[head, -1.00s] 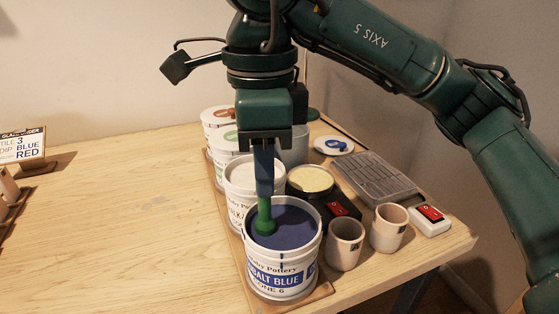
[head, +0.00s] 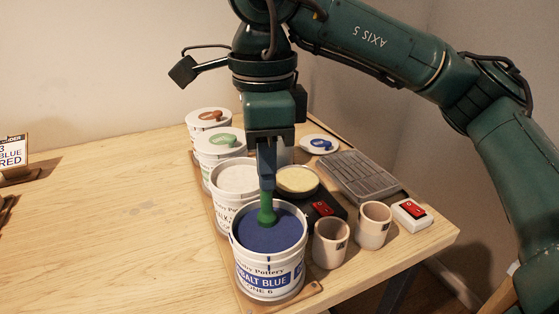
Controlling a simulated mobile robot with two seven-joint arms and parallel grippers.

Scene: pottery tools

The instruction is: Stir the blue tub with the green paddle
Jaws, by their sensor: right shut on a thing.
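The blue tub (head: 268,272) is a white bucket labelled cobalt blue, full of blue glaze, at the near end of a row. My right gripper (head: 266,170) points straight down above it, shut on the green paddle (head: 266,208). The paddle stands about upright with its lower end in the glaze, near the back middle of the opening. Its top is hidden between the fingers and its tip is hidden in the glaze. My left gripper is not in view.
Several white tubs stand behind, one with a green-marked lid (head: 220,141). Two beige cups (head: 331,243) stand close on the right, near a red switch box (head: 411,214) and a grey ribbed tray (head: 362,176). A sign (head: 13,152) stands far left.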

